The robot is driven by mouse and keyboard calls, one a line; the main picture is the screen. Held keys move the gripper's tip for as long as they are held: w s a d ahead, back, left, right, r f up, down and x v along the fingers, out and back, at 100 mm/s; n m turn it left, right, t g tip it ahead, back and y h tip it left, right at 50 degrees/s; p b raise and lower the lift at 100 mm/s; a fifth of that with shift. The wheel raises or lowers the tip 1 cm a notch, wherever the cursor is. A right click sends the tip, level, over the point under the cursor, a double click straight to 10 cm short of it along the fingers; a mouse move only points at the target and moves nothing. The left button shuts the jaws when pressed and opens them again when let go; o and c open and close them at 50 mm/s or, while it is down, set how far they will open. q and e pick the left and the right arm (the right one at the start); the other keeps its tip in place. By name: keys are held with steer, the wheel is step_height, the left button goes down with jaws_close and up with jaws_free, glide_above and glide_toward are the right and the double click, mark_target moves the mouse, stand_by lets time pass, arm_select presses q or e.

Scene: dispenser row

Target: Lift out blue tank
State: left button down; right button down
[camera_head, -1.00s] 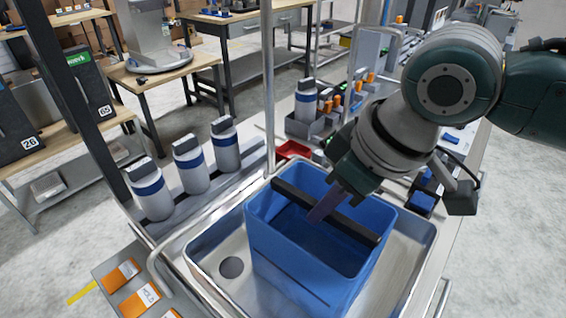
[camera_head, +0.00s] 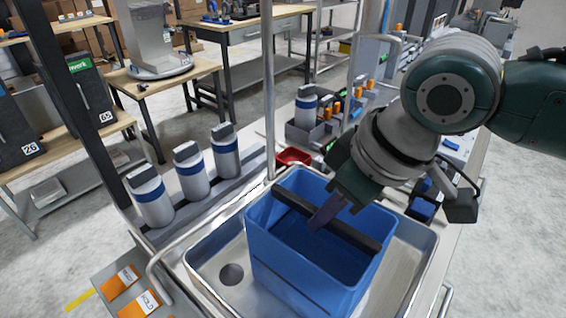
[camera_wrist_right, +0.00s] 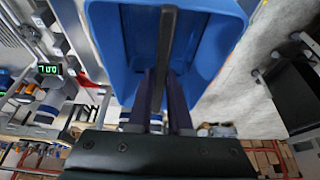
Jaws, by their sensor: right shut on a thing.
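The blue tank (camera_head: 292,262) is an open box with a dark bar (camera_head: 350,232) across its top. It is in or just above the metal sink basin (camera_head: 210,258); I cannot tell whether its bottom touches. My right gripper (camera_head: 322,218) comes from the upper right and is shut on the dark bar. In the right wrist view the two fingers (camera_wrist_right: 160,100) sit on either side of the bar (camera_wrist_right: 165,45), with the blue tank (camera_wrist_right: 115,40) beyond. The tank looks about upright. My left gripper is not in view.
Several white bottles with blue bands (camera_head: 192,170) stand in a row left of the basin. A metal post (camera_head: 268,90) rises behind the tank. A red tray (camera_head: 294,156) and a grey bin (camera_head: 308,132) are farther back. A metal rail (camera_head: 185,235) runs along the basin's left.

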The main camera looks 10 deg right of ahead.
steer(key=shift+w+r, duration=0.15)
steer(key=shift+r, duration=0.1)
step_height(320, 180, up, 20)
steer(key=shift+r, duration=0.2)
stand_by(0.5)
steer(key=shift+p, duration=0.4)
